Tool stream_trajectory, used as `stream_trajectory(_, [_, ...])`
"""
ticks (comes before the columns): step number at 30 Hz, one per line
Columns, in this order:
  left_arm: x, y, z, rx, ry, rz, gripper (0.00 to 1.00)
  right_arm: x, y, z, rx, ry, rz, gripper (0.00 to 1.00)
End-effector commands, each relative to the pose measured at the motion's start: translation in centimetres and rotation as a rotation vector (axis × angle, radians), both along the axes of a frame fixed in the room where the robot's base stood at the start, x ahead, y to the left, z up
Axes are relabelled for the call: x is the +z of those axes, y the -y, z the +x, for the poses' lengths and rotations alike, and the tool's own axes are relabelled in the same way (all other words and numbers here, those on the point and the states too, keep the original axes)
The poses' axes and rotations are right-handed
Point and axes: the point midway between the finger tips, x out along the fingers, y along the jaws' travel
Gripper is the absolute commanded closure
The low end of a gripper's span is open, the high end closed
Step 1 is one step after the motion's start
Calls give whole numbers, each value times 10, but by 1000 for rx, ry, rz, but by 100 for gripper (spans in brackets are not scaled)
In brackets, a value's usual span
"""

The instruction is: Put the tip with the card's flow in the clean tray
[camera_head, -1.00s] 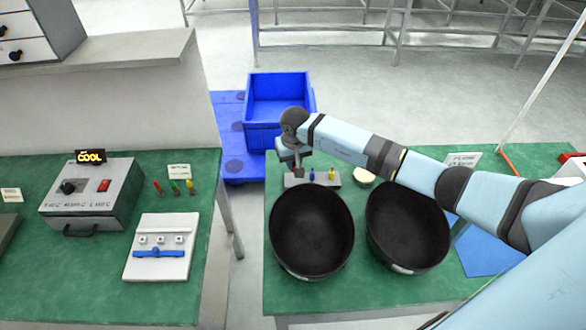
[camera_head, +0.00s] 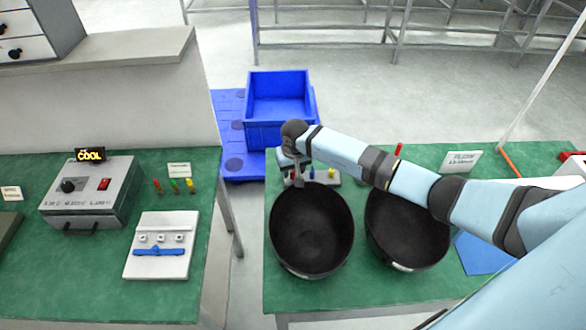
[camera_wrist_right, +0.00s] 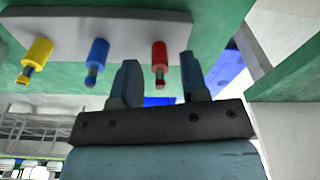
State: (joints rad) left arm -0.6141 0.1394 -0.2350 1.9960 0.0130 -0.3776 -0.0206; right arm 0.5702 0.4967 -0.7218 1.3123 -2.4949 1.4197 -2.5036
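A pale rack (camera_head: 322,184) at the back left of the right table holds a blue tip (camera_head: 312,173) and a yellow tip (camera_head: 331,173). The right wrist view also shows a red tip (camera_wrist_right: 160,60) at the end of this row. My right gripper (camera_head: 296,183) is at the rack's left end; in the wrist view its two fingers (camera_wrist_right: 158,82) are apart, with the red tip in line with the gap, not clamped. A white card (camera_head: 461,161) stands at the back right; its small print is hard to read. My left gripper is not in view.
Two black bowls (camera_head: 311,230) (camera_head: 407,235) stand in front of the rack; I cannot tell which tray is clean. A blue sheet (camera_head: 482,253) lies at right. The left table holds a grey box (camera_head: 92,195) and a white fixture (camera_head: 158,262). A blue crate (camera_head: 279,135) stands behind.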

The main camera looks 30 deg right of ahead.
Motion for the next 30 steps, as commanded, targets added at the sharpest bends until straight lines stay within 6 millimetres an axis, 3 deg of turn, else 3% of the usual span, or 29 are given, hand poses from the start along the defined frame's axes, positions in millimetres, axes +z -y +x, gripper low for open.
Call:
stream_trajectory(8, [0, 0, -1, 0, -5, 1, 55, 11, 1, 0, 1, 3, -2, 59])
stream_trajectory(21, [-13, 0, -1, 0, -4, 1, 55, 100, -1, -11, 2, 4, -2, 59])
stream_trajectory(30, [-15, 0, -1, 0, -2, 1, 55, 122, -3, -15, 1, 0, 0, 59])
